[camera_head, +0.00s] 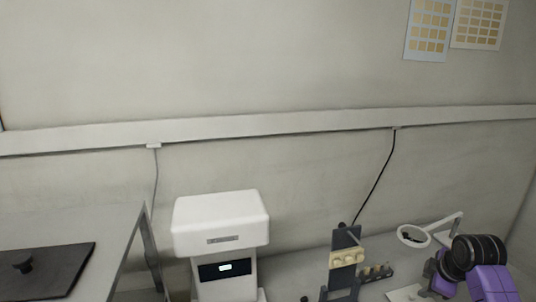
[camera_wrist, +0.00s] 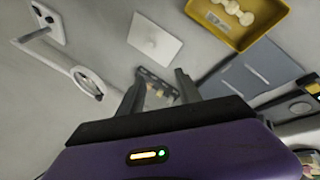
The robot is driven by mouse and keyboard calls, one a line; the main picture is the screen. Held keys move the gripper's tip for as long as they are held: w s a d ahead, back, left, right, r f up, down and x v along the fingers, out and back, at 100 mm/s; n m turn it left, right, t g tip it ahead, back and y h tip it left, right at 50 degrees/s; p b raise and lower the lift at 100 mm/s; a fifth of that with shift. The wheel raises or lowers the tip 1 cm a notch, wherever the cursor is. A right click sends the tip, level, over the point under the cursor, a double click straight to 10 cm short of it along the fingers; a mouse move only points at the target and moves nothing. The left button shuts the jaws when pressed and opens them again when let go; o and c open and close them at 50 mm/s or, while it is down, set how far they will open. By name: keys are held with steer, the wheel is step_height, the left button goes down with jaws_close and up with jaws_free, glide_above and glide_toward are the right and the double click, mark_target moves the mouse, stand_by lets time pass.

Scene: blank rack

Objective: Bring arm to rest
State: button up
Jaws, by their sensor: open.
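My arm (camera_head: 485,270) shows at the lower right of the head view, with purple and black links folded near the right end of the bench. My gripper (camera_wrist: 158,92) shows in the wrist view with its two dark fingers apart. Nothing is between the fingers. Behind them, some way off, a small dark rack (camera_wrist: 157,88) with pale pieces lies on the bench. The gripper's fingers cannot be made out in the head view.
A white machine (camera_head: 221,225) with a small display stands at the centre left. A dark stand (camera_head: 345,262) holds pale pieces. A ring lamp (camera_head: 413,236) stands near my arm. The wrist view shows a yellow tray (camera_wrist: 262,38), a white plate (camera_wrist: 155,38) and a grey panel (camera_wrist: 250,75).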

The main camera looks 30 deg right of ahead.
steer(key=w+a+r+m+t+h+b, duration=0.15)
steer(key=w+a+m+t, duration=0.25)
steer(key=a, duration=0.4)
steer(key=w+a+r+m+t+h, duration=0.25)
steer(key=w+a+m+t, duration=0.2)
steer(key=a, duration=0.25)
steer(key=s+a+m+t, duration=0.3)
steer(key=s+a, duration=0.6)
steer(key=a, duration=0.5)
steer(key=s+a+f+n+y+b, duration=0.1)
steer(key=s+a+n+y, duration=0.1)
steer(key=s+a, duration=0.6)
steer(key=s+a+f+n+g+y+b, duration=0.1)
steer(key=s+a+y, duration=0.4)
steer(key=s, duration=1.1)
steer(key=a+n+b, duration=0.1)
steer(key=a+n, duration=0.1)
steer(key=shift+s+a+n, duration=0.2)
steer(key=shift+a+n, duration=0.15)
steer(key=shift+a, duration=0.05)
